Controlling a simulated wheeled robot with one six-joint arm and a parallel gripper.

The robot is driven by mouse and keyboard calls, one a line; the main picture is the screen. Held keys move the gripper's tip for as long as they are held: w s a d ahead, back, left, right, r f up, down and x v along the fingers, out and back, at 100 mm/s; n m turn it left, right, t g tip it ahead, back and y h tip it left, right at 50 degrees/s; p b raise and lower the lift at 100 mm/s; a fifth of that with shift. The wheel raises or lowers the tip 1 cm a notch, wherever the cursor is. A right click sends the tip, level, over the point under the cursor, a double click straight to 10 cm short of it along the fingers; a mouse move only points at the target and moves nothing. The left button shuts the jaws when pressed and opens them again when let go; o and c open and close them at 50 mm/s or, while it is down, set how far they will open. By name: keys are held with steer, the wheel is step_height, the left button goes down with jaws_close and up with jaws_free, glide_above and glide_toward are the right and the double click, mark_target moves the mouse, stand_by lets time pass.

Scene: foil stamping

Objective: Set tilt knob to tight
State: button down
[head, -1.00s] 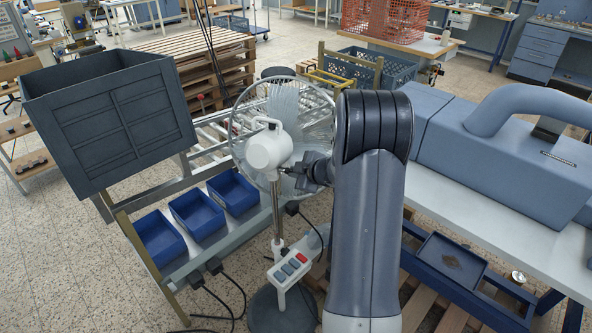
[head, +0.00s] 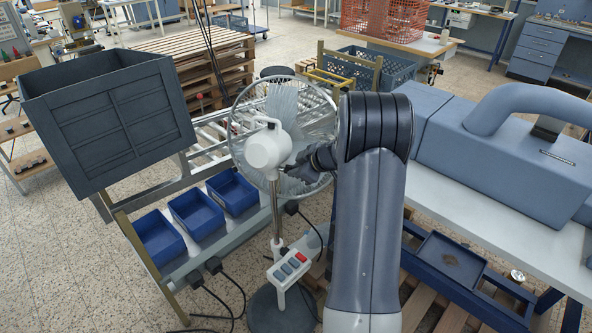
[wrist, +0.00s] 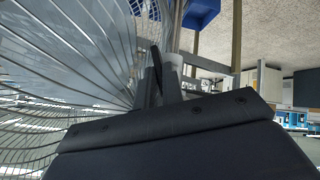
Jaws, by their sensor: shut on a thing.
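A pedestal fan stands in the middle of the head view, with a white motor housing (head: 266,149), a round wire cage (head: 240,112) and a metal pole (head: 276,215). My gripper (head: 288,170) reaches in from the right, just below and beside the housing. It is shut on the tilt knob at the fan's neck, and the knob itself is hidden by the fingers. In the wrist view, my fingers (wrist: 160,80) point up towards the pole, close beside the cage wires (wrist: 60,60).
A control box with buttons (head: 291,268) sits low on the pole. Blue bins (head: 160,240) and a large grey crate (head: 110,125) are on a rack at left. A blue-grey machine (head: 500,150) on a white bench stands at right. Cables lie on the floor.

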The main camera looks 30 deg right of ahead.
steer(key=c, duration=1.6)
jaws_free()
steer(key=shift+a, duration=0.1)
steer(key=shift+o, duration=0.3)
steer(key=shift+r, duration=0.15)
steer(key=shift+t, duration=0.3)
steer(key=shift+a+n+t+h, duration=0.1)
steer(key=shift+n+t+h, duration=0.6)
steer(key=shift+t+h, duration=0.15)
steer(key=shift+s+f+n+t, duration=0.1)
steer(key=shift+f+n+t, duration=0.15)
steer(key=shift+n, duration=0.05)
